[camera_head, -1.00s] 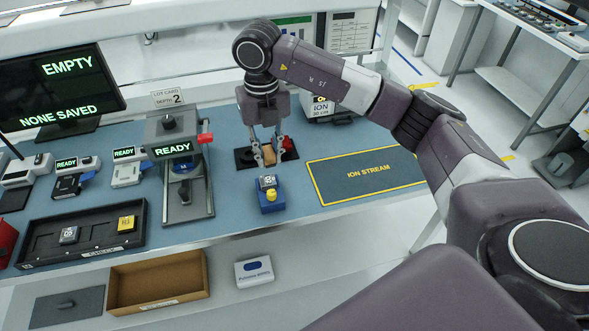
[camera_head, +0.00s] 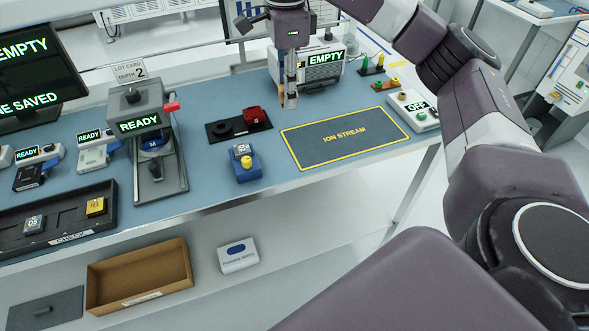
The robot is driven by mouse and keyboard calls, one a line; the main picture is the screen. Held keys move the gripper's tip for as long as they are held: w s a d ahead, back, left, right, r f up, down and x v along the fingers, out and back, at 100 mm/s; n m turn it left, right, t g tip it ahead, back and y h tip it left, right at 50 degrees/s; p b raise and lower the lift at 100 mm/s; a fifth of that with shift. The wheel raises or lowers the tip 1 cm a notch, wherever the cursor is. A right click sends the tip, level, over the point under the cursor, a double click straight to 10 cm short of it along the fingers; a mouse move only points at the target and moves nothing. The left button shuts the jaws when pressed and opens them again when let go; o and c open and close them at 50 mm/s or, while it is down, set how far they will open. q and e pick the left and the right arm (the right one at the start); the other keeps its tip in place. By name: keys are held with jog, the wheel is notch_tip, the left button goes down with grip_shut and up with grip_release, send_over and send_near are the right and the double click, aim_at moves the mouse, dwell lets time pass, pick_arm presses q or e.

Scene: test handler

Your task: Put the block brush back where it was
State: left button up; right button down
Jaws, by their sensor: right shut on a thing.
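My right gripper (camera_head: 289,102) is shut on the block brush (camera_head: 282,98). Only a small tan-brown sliver of the brush shows beside the fingers; the rest is hidden behind them. The gripper is over the blue bench, just behind the back edge of the yellow-edged ION STREAM mat (camera_head: 345,150) in the picture. How high the brush is above the bench I cannot tell. A black stand (camera_head: 214,138) with a dark round piece and a red item (camera_head: 253,115) lies to the left of the gripper. My left gripper is not in view.
The ionizer box marked EMPTY (camera_head: 318,72) is close behind the gripper. A blue fixture (camera_head: 247,171) with a yellow knob stands before the black stand. A grey press (camera_head: 150,110) is further left. An OFF switch box (camera_head: 419,113) is right of the mat, whose surface is clear.

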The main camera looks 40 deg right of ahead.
jog(key=shift+s+d+r+n, duration=0.1)
jog(key=shift+s+d+n, duration=0.2)
jog(key=shift+n, duration=0.2)
jog(key=shift+f, duration=0.35)
jog(key=b, duration=0.1)
send_over(292, 165)
notch_tip(292, 165, down, 4)
jog(key=f, duration=0.1)
notch_tip(292, 165, down, 9)
jog(key=shift+s+f+p, duration=0.1)
jog(key=shift+f+p, duration=0.1)
jog(key=shift+p, duration=0.7)
notch_tip(292, 165, down, 4)
jog(key=shift+r+p, duration=0.1)
jog(key=shift+p, duration=0.4)
jog(key=shift+f, duration=0.5)
